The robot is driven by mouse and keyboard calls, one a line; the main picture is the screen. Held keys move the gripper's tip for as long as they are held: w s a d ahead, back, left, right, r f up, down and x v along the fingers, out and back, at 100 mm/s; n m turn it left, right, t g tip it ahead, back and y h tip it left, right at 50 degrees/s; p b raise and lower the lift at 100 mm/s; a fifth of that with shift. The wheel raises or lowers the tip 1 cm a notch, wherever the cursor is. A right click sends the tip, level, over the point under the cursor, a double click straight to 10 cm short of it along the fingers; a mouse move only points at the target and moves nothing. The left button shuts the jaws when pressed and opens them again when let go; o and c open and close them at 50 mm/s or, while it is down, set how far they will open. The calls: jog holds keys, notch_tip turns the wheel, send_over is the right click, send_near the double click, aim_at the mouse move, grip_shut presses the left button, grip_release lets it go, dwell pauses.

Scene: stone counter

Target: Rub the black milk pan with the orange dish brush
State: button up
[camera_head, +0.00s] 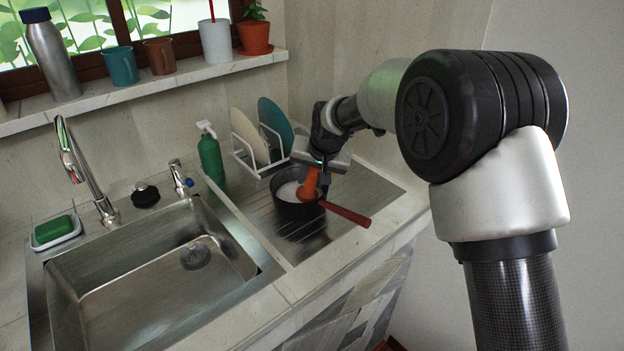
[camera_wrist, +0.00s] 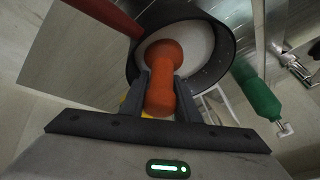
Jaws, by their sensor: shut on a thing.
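The black milk pan (camera_head: 287,209) stands on the ribbed metal drainboard right of the sink, its red handle (camera_head: 346,214) pointing to the lower right. The pan's inside is pale. The orange dish brush (camera_head: 308,186) is in my gripper (camera_head: 325,170), with its lower end over or inside the pan. In the wrist view my gripper (camera_wrist: 161,88) is shut on the orange brush (camera_wrist: 160,97), and the brush head overlaps the pan's pale inside (camera_wrist: 196,45). I cannot tell whether the brush touches the pan's bottom. The pan's dark wall (camera_wrist: 230,45) curves around it.
The sink (camera_head: 160,285) with its faucet (camera_head: 85,175) lies to the left. A green bottle (camera_head: 211,158) and a white rack (camera_head: 247,150) with plates stand behind the pan. A green sponge (camera_head: 52,229) sits at far left. The drainboard front is clear.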

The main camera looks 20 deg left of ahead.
aim_at(305, 192)
jog(key=shift+s+a+f, duration=0.15)
jog(key=shift+a, duration=1.1)
jog(key=shift+s+a, duration=0.4)
jog(key=shift+s, duration=0.3)
jog(key=shift+s+a, duration=0.15)
jog(key=shift+s, duration=0.3)
jog(key=shift+s+d+b, duration=0.45)
jog(key=shift+s+d, duration=0.25)
jog(key=shift+s, duration=0.25)
jog(key=shift+d+b, duration=0.4)
jog(key=shift+d, duration=0.85)
jog(key=shift+w+d, duration=0.3)
jog(key=shift+w, duration=0.25)
jog(key=shift+w+d, duration=0.25)
jog(key=shift+w, duration=0.25)
jog(key=shift+w+a+p, duration=0.1)
jog(key=shift+w+p, duration=0.2)
jog(key=shift+p, duration=0.1)
jog(key=shift+w+a+p, duration=0.45)
jog(key=shift+w+a, duration=0.1)
jog(key=shift+w, duration=0.35)
jog(key=shift+s+a+r, duration=0.2)
jog(key=shift+s+a, duration=0.1)
jog(key=shift+s, duration=0.3)
jog(key=shift+s+a+r, duration=0.15)
jog(key=shift+s+a, duration=0.15)
jog(key=shift+s, duration=0.25)
jog(key=shift+r, duration=0.1)
